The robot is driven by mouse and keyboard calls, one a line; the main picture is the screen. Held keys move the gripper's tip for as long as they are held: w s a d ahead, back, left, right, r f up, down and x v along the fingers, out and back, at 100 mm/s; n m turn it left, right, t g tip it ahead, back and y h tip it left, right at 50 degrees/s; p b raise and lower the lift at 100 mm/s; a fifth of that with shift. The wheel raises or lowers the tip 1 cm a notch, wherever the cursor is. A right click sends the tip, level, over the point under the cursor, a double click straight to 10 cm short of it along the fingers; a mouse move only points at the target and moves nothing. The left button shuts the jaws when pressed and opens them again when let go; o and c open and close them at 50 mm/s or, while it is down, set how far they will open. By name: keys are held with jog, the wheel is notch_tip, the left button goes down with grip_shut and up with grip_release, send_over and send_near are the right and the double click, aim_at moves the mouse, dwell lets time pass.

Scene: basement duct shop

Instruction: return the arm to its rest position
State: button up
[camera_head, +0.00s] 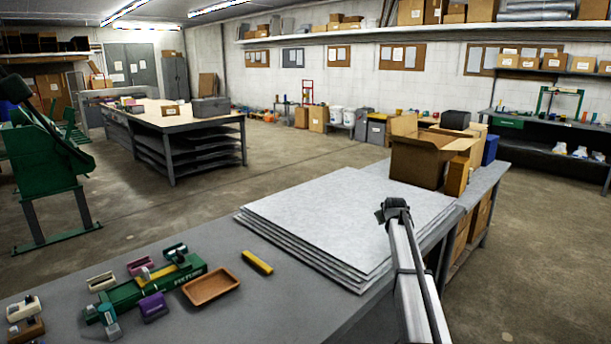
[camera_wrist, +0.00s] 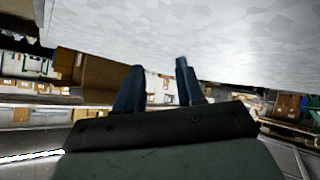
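My arm comes up from the bottom right in the head view, in front of the bench's right edge. It is a pale link with a dark end beside the grey sheet stack (camera_head: 340,215); I cannot make out fingers there. In the wrist view my gripper (camera_wrist: 160,72) shows two dark fingers standing apart, with nothing held between them. That view is turned over, so the pale sheet surface (camera_wrist: 200,30) fills its top. The fingertips show against the background beyond the sheets; their exact clearance is unclear.
An open cardboard box (camera_head: 418,160) stands behind the sheets; it also shows in the wrist view (camera_wrist: 85,70). An orange-brown tray (camera_head: 211,287), a yellow block (camera_head: 257,262), a green fixture (camera_head: 140,292) and several small blocks occupy the bench's left. Bare bench lies around the tray.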

jog(key=s+d+f+m+t+h, duration=0.1)
jog(key=s+d+f, duration=0.35)
jog(key=d, duration=0.35)
jog(key=s+d+f+m+h, duration=0.1)
jog(key=s+d+f, duration=0.2)
jog(key=s+d, duration=0.3)
jog(key=s+a+f+g+y, duration=0.15)
jog(key=s+a+f, duration=0.25)
jog(key=s+f, duration=0.5)
jog(key=s+a+f+g, duration=0.3)
jog(key=s+a+f, duration=0.2)
jog(key=f, duration=0.7)
jog(key=s+a+f+g+y, duration=0.15)
jog(key=s+a+f, duration=0.35)
jog(key=f, duration=0.6)
jog(key=s+a+f+g, duration=0.3)
jog(key=s+a+f, duration=0.15)
jog(key=s, duration=0.75)
jog(key=s+a+f+m+g, duration=0.1)
jog(key=s+a+f+g, duration=0.3)
jog(key=s, duration=0.8)
jog(key=s+a+f+g, duration=0.25)
jog(key=s+f, duration=0.35)
jog(key=s, duration=0.6)
jog(key=s+a+g, duration=0.2)
jog(key=s, duration=1.3)
jog(key=shift+s+a+r+g+y, duration=0.15)
jog(key=shift+s+a+g+y, duration=0.15)
jog(key=shift+a+g, duration=0.1)
